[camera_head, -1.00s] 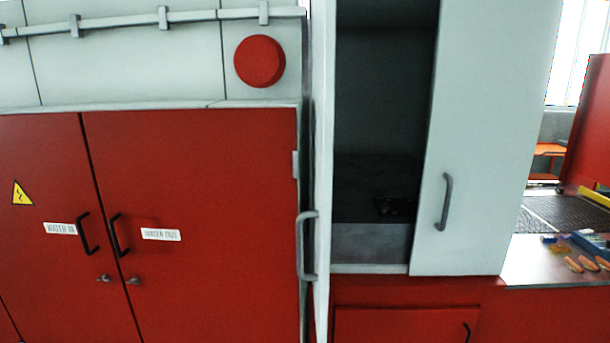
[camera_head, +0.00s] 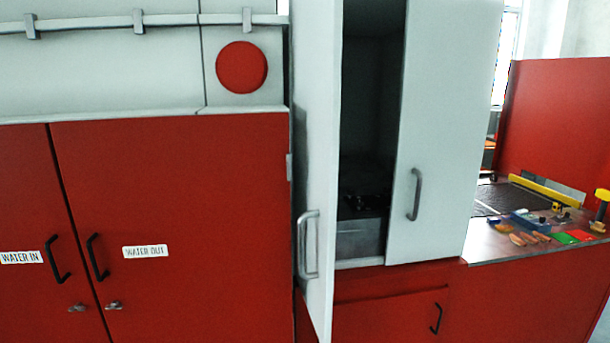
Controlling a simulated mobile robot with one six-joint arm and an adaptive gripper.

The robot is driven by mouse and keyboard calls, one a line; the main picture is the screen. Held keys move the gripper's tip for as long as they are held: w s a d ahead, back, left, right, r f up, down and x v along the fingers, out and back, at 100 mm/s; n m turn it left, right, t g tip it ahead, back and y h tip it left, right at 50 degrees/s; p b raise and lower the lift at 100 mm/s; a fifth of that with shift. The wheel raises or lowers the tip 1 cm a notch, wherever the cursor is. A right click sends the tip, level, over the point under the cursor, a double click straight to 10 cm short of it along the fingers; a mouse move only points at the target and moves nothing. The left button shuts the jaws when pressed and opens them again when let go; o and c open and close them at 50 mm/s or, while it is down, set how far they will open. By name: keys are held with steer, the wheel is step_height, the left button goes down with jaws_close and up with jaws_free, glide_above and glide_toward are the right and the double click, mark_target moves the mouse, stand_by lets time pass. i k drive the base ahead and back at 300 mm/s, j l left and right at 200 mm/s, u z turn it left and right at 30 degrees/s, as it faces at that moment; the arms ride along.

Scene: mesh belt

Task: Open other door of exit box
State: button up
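The exit box is the pale cabinet in the middle of the head view, with a dark interior (camera_head: 368,120). Its left door (camera_head: 313,150) stands open, swung outward and seen at a steep angle, with a grey bar handle (camera_head: 308,245). Its right door (camera_head: 440,110) looks closed and covers the right part of the front. A grey vertical handle (camera_head: 415,194) sits on that door's left side. A small dark object, too dim to make out, lies on the box's floor. My gripper is not in view.
A red cabinet (camera_head: 185,220) with black handles fills the left. A red drawer or door front (camera_head: 390,318) lies below the box. At the right, a worktop (camera_head: 485,243) holds several small items, beside a dark mesh belt (camera_head: 515,199) and a red panel (camera_head: 550,120).

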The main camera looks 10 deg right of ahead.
mark_target(452, 48)
steer(key=i+l, duration=0.85)
steer(key=k+l+z, duration=0.05)
steer(key=l, duration=0.1)
